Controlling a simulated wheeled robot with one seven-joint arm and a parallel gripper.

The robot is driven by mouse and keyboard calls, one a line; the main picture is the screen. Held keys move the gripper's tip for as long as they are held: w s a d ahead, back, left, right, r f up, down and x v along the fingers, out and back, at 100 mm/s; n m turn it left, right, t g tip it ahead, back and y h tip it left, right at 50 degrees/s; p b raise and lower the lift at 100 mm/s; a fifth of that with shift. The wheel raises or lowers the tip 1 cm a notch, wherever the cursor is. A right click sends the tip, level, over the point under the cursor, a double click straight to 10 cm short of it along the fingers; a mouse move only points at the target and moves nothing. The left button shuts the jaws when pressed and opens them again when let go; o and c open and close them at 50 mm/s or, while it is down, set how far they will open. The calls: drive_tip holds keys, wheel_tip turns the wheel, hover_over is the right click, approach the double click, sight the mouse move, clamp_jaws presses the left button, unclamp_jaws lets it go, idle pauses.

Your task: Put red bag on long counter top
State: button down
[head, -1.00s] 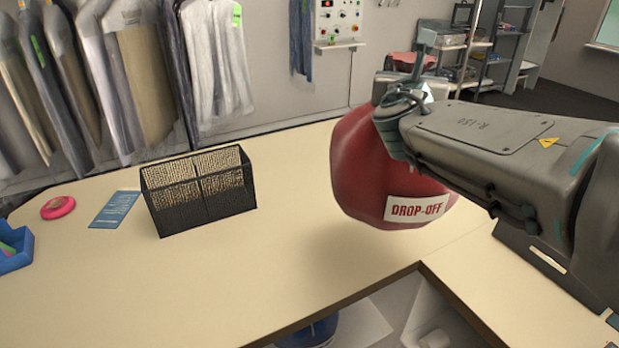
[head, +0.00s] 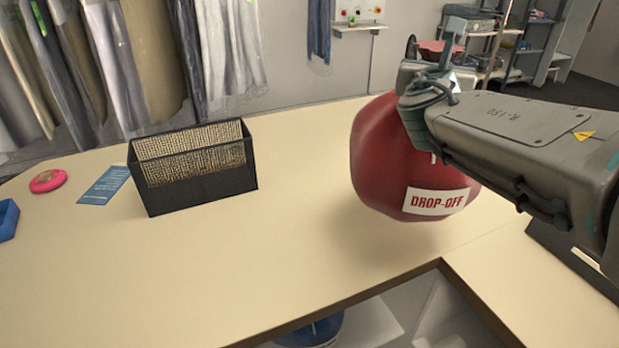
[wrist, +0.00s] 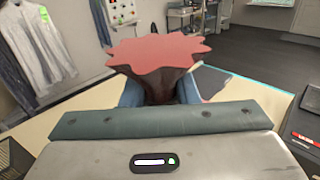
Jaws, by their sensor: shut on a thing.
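The red bag (head: 385,165) carries a white DROP-OFF label and hangs from my gripper (head: 425,85) over the long counter top (head: 240,265). Its underside is close above the counter; I cannot tell for sure whether it touches. In the wrist view, the bag's flared red top (wrist: 158,52) sticks up between the fingers of my gripper (wrist: 160,92), which are shut on its neck. The gripper's fingertips are mostly hidden by my arm in the head view.
A black mesh basket (head: 195,170) stands on the counter left of the bag. A blue card (head: 104,186), a pink round object (head: 47,181) and a blue tray (head: 8,220) lie further left. A dark flat device (head: 575,255) is at right. The counter between basket and bag is clear.

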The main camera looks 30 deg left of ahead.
sight(364, 119)
drive_tip(key=shift+a+f+b, duration=0.15)
drive_tip(key=shift+f+b, duration=0.25)
drive_tip(key=shift+f, duration=0.35)
drive_tip(key=a+f, duration=0.2)
drive_tip(key=a, duration=0.1)
drive_tip(key=a+f+p, duration=0.1)
drive_tip(key=a+f, duration=0.1)
drive_tip(key=a, duration=0.2)
drive_tip(key=a+f+p, duration=0.1)
drive_tip(key=a+f, duration=0.1)
drive_tip(key=a, duration=0.2)
drive_tip(key=shift+a+f, duration=0.2)
drive_tip(key=shift+f, duration=2.35)
drive_tip(key=c, duration=1.1)
unclamp_jaws()
